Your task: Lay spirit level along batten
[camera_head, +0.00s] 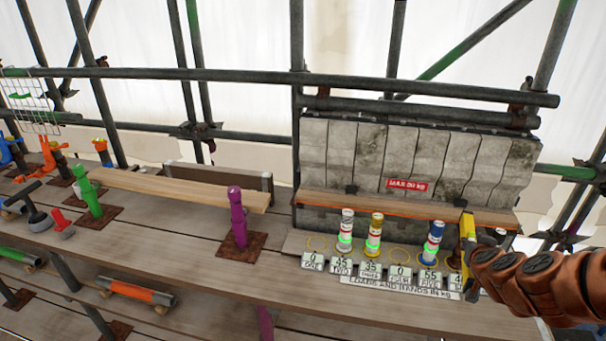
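My gripper (480,243) is at the right, at the end of my brown-orange arm, beside the right end of a wooden strip (390,209). A yellow piece with dark ends (467,232) shows upright at the gripper; I cannot tell whether it is the spirit level or part of the gripper. The fingers are not clear. The strip, likely the batten, runs level along the stone blocks and has an orange front edge. No other spirit level is clearly visible.
Number cards (370,269) line the front. Scaffold tubes (280,82) cross behind. Tools crowd the left.

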